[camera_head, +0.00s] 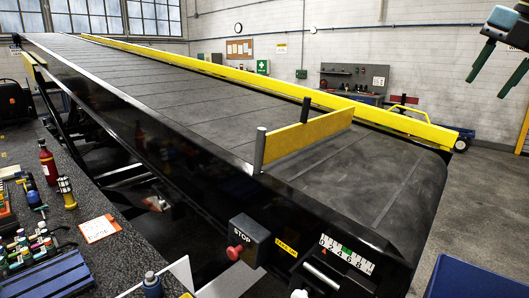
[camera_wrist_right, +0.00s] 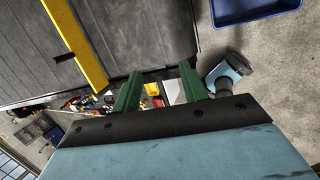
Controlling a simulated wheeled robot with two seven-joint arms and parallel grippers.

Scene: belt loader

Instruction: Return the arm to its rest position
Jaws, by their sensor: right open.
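My right gripper (camera_head: 497,70) hangs in the upper right corner of the head view, raised above the floor to the right of the belt loader. Its two green fingers are apart, with nothing between them. Only the end of the right arm shows; the rest is outside the picture. In the right wrist view the green fingers (camera_wrist_right: 159,90) are also spread and empty, with the belt and the cluttered bench far beyond them. My left gripper is in neither view.
The belt loader (camera_head: 160,85) fills the middle, its belt bare. A yellow bar (camera_head: 310,135) angles across its near end. A red stop button (camera_head: 234,252) is on its side. A tool-covered bench (camera_head: 140,240) is at left, a blue bin (camera_head: 465,280) at lower right.

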